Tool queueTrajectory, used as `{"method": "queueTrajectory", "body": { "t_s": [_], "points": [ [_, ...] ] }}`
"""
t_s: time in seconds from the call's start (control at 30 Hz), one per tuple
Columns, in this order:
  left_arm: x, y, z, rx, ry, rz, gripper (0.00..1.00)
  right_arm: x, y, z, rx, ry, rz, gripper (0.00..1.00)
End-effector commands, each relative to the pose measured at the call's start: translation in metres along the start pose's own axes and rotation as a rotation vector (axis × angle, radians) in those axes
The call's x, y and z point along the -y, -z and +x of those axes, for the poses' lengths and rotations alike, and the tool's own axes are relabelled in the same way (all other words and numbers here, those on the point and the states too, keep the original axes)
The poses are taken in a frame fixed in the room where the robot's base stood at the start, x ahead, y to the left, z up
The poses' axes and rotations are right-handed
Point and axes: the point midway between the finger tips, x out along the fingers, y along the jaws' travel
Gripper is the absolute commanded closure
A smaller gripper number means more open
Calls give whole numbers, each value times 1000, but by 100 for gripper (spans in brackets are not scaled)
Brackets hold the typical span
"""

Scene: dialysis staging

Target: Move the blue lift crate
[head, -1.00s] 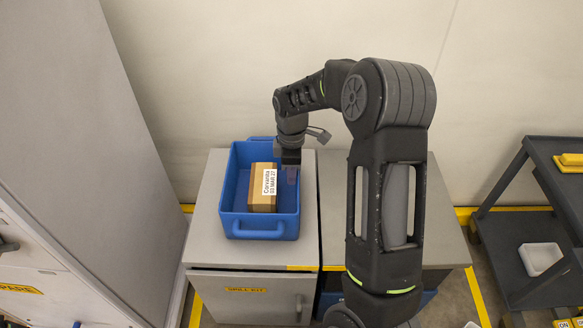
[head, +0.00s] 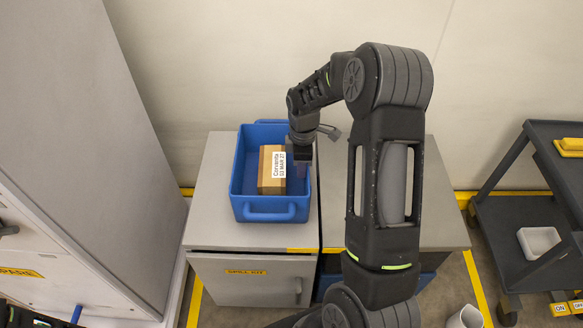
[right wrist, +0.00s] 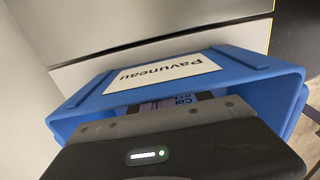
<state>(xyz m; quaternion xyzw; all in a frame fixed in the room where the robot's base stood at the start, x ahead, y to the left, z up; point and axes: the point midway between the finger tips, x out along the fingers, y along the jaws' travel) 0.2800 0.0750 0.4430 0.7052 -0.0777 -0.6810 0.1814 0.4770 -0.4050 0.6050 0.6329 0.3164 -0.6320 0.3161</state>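The blue lift crate (head: 268,215) is at the grey spill-kit cabinet (head: 212,226), over its top, and holds a brown carton (head: 270,165) with a white label. I cannot tell whether its base touches the cabinet top. My right gripper (head: 301,166) is at the crate's right wall and appears shut on it. The fingertips are largely hidden. In the right wrist view the crate (right wrist: 243,76) shows a white name label on one wall, with the gripper body in front.
A second grey cabinet top (head: 440,215) adjoins at the right, with clear surface partly behind my arm. A tall grey cabinet (head: 90,130) stands at the left. A dark cart (head: 515,215) with a white tray (head: 539,242) is at the far right. The wall is behind.

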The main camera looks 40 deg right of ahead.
Motion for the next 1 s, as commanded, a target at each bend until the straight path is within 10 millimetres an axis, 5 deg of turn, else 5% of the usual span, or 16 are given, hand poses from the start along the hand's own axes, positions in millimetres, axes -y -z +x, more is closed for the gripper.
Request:
{"method": "queueTrajectory", "body": {
  "t_s": [0.1,1.0],
  "points": [
    [-1,0,-2,0,0,0,64,0,-41,0,7,2,14,100],
    [2,0,5,0,0,0,64,2,-310,1,9,1,12,100]
  ]
}}
